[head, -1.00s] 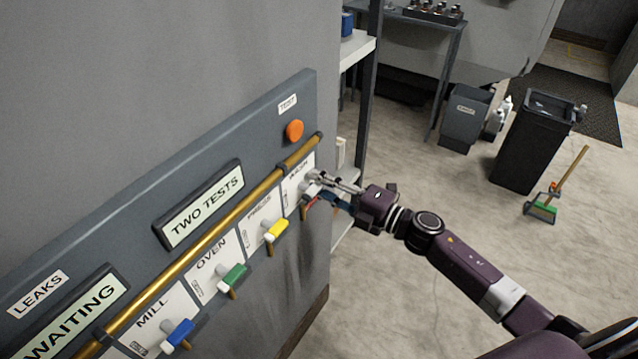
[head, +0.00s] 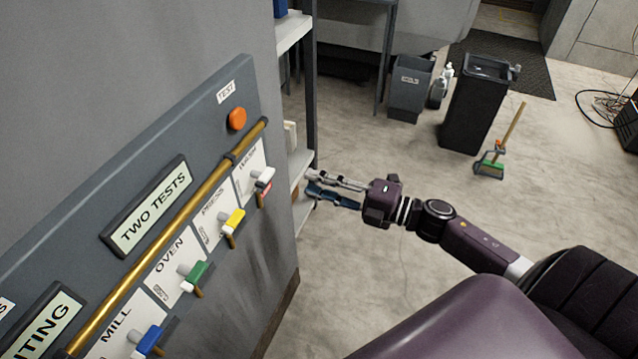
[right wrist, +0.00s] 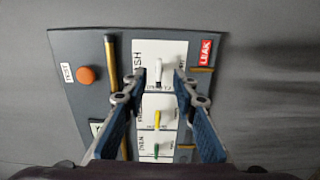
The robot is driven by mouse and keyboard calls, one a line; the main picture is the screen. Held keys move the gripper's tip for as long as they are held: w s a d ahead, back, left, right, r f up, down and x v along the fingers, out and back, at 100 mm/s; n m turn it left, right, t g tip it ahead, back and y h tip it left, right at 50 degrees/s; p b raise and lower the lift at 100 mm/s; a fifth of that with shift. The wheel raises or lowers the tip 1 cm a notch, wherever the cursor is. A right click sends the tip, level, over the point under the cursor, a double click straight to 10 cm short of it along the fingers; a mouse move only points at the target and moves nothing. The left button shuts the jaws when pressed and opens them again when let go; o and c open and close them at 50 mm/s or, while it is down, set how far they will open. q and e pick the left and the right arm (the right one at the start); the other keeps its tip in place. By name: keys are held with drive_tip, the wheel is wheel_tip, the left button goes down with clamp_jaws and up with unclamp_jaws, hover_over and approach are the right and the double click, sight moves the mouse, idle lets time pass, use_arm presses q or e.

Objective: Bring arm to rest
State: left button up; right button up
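My right arm reaches in from the lower right in the head view. Its gripper (head: 318,184) is open and empty, a short way to the right of the wall panel. In the right wrist view the two fingers of the gripper (right wrist: 160,82) stand apart, with the panel (right wrist: 75,50) beyond them. The white lever (head: 263,177) of the wash station shows between the fingertips in the right wrist view (right wrist: 158,72), apart from them. The yellow lever (head: 233,220), green lever (head: 195,274) and blue lever (head: 146,340) sit lower along the panel. My left gripper is not in view.
The panel carries an orange button (head: 237,119), a brass rail (head: 190,218) and a "TWO TESTS" sign (head: 149,205). A red "LEAK" tag (right wrist: 206,52) hangs beside the white lever. A shelf rack (head: 311,90) stands behind the gripper. A black bin (head: 475,110) and open floor lie right.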

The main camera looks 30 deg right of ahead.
idle(0.5)
drive_tip(key=d+f+m+h, duration=0.3)
drive_tip(key=d+f+m, duration=0.1)
drive_tip(key=f, duration=0.4)
drive_tip(key=d+f+m+h, duration=0.3)
drive_tip(key=d+f+m, duration=0.15)
drive_tip(key=f, duration=0.35)
drive_tip(key=s+d+f+m+g+h, duration=0.1)
drive_tip(key=s+f+m+h, duration=0.2)
drive_tip(key=f, duration=0.6)
drive_tip(key=s+d+f+m+g+h, duration=0.1)
drive_tip(key=s+f+m, duration=0.35)
drive_tip(key=f, duration=0.45)
drive_tip(key=s+a+f+m+g+h, duration=0.1)
drive_tip(key=s+a+f+m+g, duration=0.15)
drive_tip(key=s+f, duration=0.65)
drive_tip(key=s+a+f+m+g+h, duration=0.1)
drive_tip(key=s+a+f+m+g, duration=0.2)
drive_tip(key=s+f, duration=0.6)
drive_tip(key=s+a+f+g, duration=0.2)
drive_tip(key=s+a, duration=0.2)
drive_tip(key=s, duration=0.5)
drive_tip(key=s+a+f+m+g+y, duration=0.1)
drive_tip(key=s+a+f+g, duration=0.2)
drive_tip(key=s, duration=0.6)
drive_tip(key=shift+a+f+g+b, duration=0.35)
drive_tip(key=shift+a, duration=0.15)
